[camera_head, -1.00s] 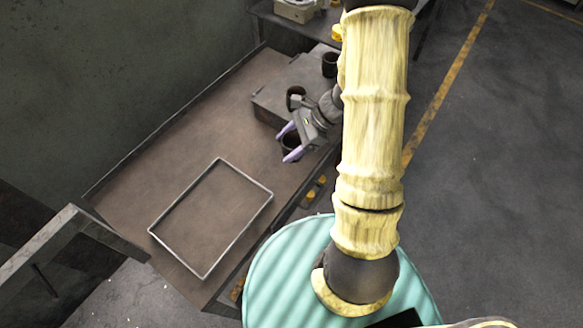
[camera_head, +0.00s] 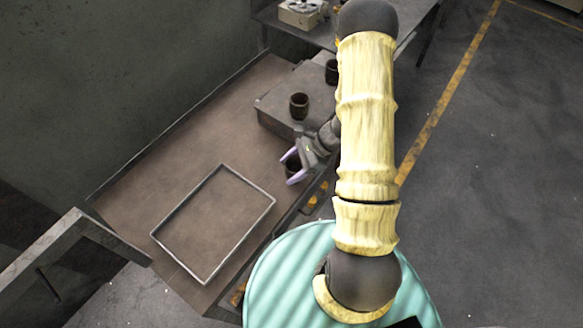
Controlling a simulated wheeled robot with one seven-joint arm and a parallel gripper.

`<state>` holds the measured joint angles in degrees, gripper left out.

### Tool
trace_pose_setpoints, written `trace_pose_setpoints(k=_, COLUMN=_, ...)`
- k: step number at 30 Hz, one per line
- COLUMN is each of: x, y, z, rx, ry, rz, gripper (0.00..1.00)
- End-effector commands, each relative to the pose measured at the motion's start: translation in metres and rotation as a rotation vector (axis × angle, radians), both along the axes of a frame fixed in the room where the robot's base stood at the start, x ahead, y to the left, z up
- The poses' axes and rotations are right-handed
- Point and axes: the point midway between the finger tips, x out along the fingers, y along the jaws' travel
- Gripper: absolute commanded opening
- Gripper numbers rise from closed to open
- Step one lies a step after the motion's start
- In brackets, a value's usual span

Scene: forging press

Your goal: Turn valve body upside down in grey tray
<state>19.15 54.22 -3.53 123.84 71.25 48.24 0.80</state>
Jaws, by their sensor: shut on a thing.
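The grey tray (camera_head: 240,243) is a shallow thin-rimmed rectangle lying empty on the brown bench. My gripper (camera_head: 287,170) has purple fingers and is to the right of and beyond the tray, beside the raised block. It is shut on a dark round valve body (camera_head: 294,169), which shows between the fingers and is partly hidden by them. I cannot tell which end of it is up, or its height above the bench. Two similar dark round parts stand on the block, one near its middle (camera_head: 299,106) and one farther back (camera_head: 332,72).
The raised block (camera_head: 275,112) stands at the bench's far end. A wall runs along the bench's left side. A metal frame (camera_head: 60,240) stands at lower left. The bench (camera_head: 160,170) is clear around the tray. Another table (camera_head: 355,20) is behind.

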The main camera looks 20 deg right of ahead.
Motion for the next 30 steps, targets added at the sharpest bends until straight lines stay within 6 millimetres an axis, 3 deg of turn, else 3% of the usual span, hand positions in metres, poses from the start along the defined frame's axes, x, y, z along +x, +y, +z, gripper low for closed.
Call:
trace_pose_setpoints(k=9, x=0.000, y=0.000, z=-0.009, rx=0.000, ry=-0.001, rz=0.001, gripper=0.24)
trace_pose_setpoints(k=10, x=0.000, y=0.000, z=-0.010, rx=0.000, ry=0.000, rz=0.000, gripper=0.61)
trace_pose_setpoints(k=13, x=0.000, y=0.000, z=-0.010, rx=0.000, ry=0.000, rz=0.000, gripper=0.81)
trace_pose_setpoints(k=23, x=0.000, y=-0.001, z=-0.008, rx=0.000, ry=-0.001, rz=0.001, gripper=0.82)
trace_pose_setpoints(k=30, x=0.000, y=-0.019, z=0.009, rx=-0.002, ry=-0.004, rz=-0.003, gripper=0.82)
